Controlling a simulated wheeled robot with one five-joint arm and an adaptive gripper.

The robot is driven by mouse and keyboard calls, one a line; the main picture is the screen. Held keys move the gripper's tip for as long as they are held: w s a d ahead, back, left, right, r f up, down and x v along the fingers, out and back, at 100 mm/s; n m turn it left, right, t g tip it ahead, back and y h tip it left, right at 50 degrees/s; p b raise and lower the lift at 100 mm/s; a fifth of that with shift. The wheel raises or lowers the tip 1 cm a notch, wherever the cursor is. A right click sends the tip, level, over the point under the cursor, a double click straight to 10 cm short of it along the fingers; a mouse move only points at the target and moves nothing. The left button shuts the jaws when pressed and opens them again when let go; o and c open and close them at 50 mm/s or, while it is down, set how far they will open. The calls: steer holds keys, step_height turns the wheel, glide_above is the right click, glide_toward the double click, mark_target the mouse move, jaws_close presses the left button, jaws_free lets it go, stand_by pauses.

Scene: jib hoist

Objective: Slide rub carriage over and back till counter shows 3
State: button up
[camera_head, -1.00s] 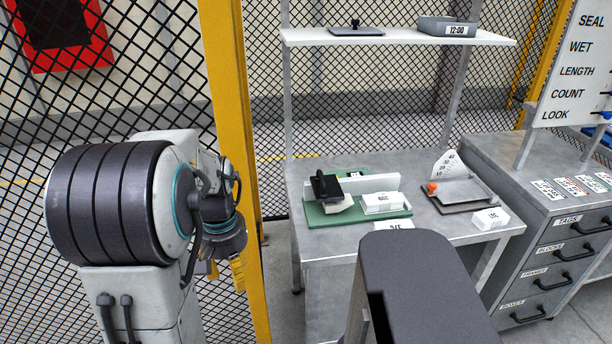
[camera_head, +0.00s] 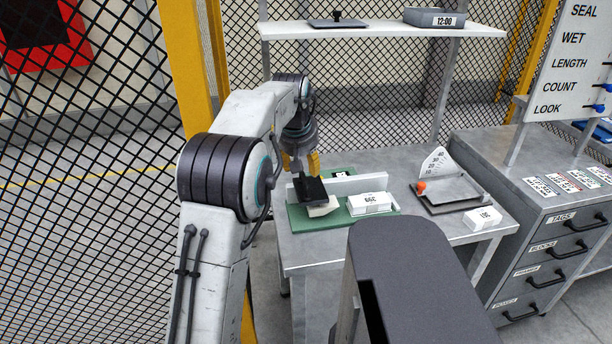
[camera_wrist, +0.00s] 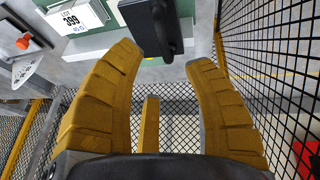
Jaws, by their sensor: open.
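The rub carriage (camera_head: 311,190), a black block with a handle, sits at the left end of the green base (camera_head: 300,222) with a pale block under it. In the wrist view the black carriage (camera_wrist: 152,28) shows just beyond my fingertips. My gripper (camera_head: 302,162) has yellow fingers and is above and behind the carriage. In the wrist view my gripper (camera_wrist: 167,55) is open and empty, its fingers apart, not closed on the handle. A small black-and-white counter (camera_head: 340,175) is behind the carriage, partly hidden; its digits are too small to read.
A white labelled block (camera_head: 369,202) lies on the green base right of the carriage. A tray with a dial and orange knob (camera_head: 421,187) stands to the right, near another white block (camera_head: 482,218). A shelf (camera_head: 390,30) hangs above. A yellow post (camera_head: 190,70) and mesh fence stand left.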

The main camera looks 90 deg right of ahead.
mark_target(305, 179)
steer(key=shift+x, duration=3.55)
steer(key=shift+c, duration=0.2)
jaws_close()
steer(key=shift+a, duration=0.1)
steer(key=shift+f, duration=0.15)
